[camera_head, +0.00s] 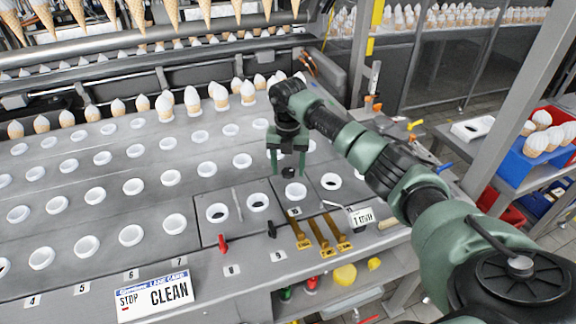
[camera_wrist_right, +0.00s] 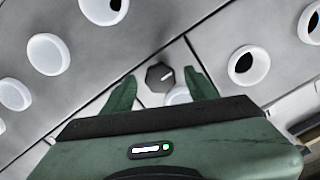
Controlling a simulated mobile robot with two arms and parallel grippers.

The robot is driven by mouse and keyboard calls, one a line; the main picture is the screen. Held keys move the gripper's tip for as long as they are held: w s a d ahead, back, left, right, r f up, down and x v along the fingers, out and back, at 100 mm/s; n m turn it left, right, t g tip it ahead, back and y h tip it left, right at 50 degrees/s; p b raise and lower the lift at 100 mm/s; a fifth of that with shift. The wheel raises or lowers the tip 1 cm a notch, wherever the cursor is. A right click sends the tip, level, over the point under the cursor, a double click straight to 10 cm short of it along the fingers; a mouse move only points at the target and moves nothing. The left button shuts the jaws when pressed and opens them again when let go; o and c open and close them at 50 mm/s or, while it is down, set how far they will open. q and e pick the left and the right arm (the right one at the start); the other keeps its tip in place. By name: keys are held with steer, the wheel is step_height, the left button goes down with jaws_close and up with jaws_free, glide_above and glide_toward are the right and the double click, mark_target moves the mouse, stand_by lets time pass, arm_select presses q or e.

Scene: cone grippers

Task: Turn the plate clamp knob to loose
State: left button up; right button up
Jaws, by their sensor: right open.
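The plate clamp knob is a small dark knob (camera_head: 288,173) on the grey plate, just behind a white ring. In the right wrist view the knob (camera_wrist_right: 159,77) is dark and many-sided with a light mark pointing to the right. My right gripper (camera_head: 288,170) is open above the knob, with its two green fingers on either side of it. The fingers (camera_wrist_right: 157,82) straddle the knob in the wrist view; I cannot tell whether they touch it. My left gripper is not in view.
White rings (camera_head: 295,191) sit in rows across the grey plate. Brass-coloured levers (camera_head: 320,235), a red-handled lever (camera_head: 223,243) and a tag (camera_head: 361,217) are at the front edge. A CLEAN card (camera_head: 154,296) hangs front left. Filled cones (camera_head: 192,103) stand along the back.

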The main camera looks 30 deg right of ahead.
steer(key=shift+c, duration=0.4)
jaws_close()
